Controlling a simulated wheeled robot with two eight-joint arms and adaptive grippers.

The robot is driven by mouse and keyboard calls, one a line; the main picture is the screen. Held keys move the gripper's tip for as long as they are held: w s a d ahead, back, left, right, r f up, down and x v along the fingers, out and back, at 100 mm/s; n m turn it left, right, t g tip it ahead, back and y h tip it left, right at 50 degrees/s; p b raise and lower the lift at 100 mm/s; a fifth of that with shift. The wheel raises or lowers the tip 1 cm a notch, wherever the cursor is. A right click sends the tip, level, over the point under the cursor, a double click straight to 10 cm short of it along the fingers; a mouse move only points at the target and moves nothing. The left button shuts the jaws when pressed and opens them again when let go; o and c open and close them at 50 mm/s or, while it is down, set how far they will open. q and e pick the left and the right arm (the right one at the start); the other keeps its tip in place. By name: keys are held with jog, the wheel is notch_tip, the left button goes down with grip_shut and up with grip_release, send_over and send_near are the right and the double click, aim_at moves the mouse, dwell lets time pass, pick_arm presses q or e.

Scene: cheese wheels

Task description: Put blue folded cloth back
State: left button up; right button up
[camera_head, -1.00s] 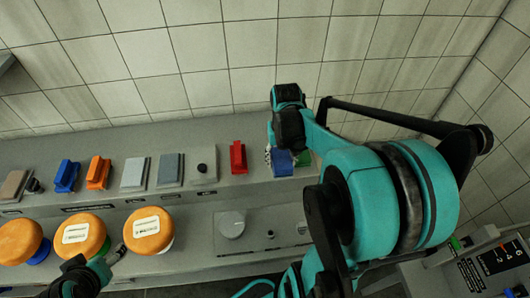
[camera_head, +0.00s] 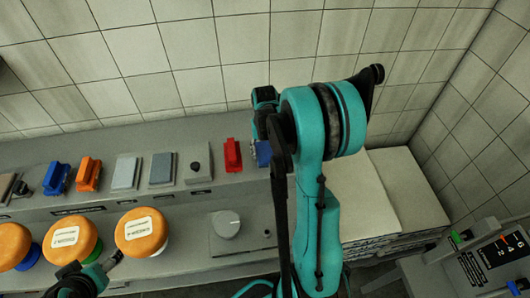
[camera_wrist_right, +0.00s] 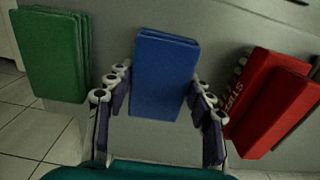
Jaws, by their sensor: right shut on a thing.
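The blue folded cloth (camera_wrist_right: 164,75) stands between the fingers of my right gripper (camera_wrist_right: 158,105) in the right wrist view. In the head view, a small part of this cloth (camera_head: 263,153) shows beside the red folded cloth, with my right arm hiding the rest. My right gripper (camera_head: 257,150) is shut on it at the grey shelf. I cannot tell whether the cloth touches the shelf. My left gripper (camera_head: 88,280) is low at the left, near the cheese wheels, and its jaws are unclear.
The red cloth (camera_wrist_right: 272,105) and green cloth (camera_wrist_right: 52,55) flank the blue one. The shelf (camera_head: 120,205) also holds another blue item (camera_head: 57,178), an orange item (camera_head: 89,174) and grey blocks (camera_head: 161,169). Orange cheese wheels (camera_head: 141,231) sit in front. Pale stacked sheets (camera_head: 405,190) lie at right.

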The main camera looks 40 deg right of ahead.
jog(key=shift+s, duration=0.1)
jog(key=shift+f, duration=0.15)
jog(key=o, duration=1.1)
